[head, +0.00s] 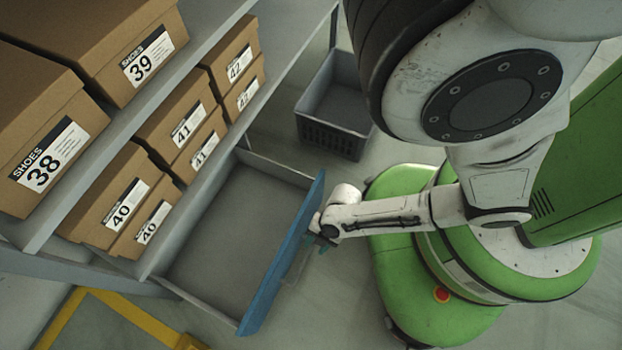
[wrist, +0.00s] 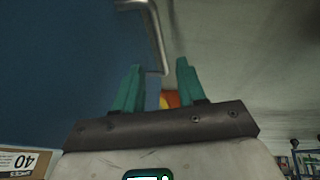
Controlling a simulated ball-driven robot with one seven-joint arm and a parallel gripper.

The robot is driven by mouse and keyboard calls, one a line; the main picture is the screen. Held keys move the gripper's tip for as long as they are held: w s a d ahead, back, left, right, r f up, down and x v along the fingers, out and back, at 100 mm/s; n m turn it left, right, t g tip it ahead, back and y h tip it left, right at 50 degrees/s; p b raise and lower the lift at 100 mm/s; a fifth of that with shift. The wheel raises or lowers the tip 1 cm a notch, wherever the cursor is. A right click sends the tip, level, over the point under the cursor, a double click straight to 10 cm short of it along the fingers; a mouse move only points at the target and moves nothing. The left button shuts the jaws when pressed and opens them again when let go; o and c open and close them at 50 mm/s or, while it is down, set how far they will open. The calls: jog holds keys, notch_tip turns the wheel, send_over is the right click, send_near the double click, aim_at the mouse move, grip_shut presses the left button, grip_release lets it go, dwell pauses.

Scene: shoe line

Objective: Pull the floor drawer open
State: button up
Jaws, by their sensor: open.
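The floor drawer (head: 225,225) stands pulled out from under the shelves, its grey inside empty and its blue front (head: 285,255) facing my base. A pale metal bar handle (head: 299,262) is on that front; it also shows in the wrist view (wrist: 156,38). My gripper (head: 314,242) is close to the outer side of the blue front, low down. In the wrist view its teal fingers (wrist: 158,66) are open, with the handle's near end in the gap between the tips or just beyond. I cannot tell whether they touch it.
Shelves with brown shoe boxes (head: 120,205) stand above and left of the drawer. A grey crate (head: 336,110) sits on the floor behind it. Yellow floor tape (head: 125,310) lies at the lower left. My green base is close to the right, with a narrow floor gap between.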

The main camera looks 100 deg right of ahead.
jog(key=v, duration=0.2)
jog(key=shift+s+d+r+p, duration=0.1)
jog(key=shift+s+r+p, duration=0.05)
jog(key=shift+r+p, duration=0.2)
dwell(0.4)
